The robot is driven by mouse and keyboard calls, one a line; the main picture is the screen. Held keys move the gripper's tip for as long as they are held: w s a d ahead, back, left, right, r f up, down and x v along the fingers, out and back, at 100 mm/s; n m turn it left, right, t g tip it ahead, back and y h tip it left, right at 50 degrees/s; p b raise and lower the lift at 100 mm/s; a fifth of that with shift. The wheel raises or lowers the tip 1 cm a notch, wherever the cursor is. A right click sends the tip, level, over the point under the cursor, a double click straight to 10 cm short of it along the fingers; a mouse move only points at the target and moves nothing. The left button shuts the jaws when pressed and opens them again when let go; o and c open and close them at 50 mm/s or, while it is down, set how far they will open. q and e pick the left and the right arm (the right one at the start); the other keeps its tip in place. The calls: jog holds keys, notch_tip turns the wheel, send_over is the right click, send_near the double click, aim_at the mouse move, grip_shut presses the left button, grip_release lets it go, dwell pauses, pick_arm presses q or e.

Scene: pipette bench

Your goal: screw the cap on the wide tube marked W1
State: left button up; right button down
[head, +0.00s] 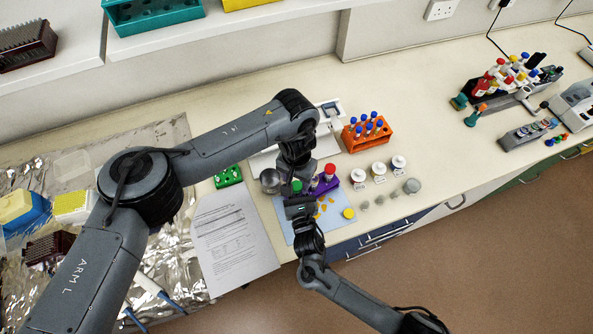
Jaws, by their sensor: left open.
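A purple rack (322,187) stands at the front of the bench and holds wide tubes, one with a red cap (330,170). No W1 marking is readable at this size. A green round top (297,186) shows beside the rack, partly hidden by my grippers. A yellow cap (348,213) lies on the pale blue mat (338,226). My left gripper (300,182) points down just left of the rack, open. My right gripper (299,203) is close below it, over the mat; its fingers are too small and covered to read.
An orange rack (368,138) with blue-capped tubes stands behind. Several white jars (379,171) and small grey weights (412,186) stand to the right. A metal cup (270,180), green rack (228,177) and paper sheet (233,240) lie left.

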aim_at(297, 193)
pick_arm(q)
jog(key=shift+f, duration=1.3)
grip_shut()
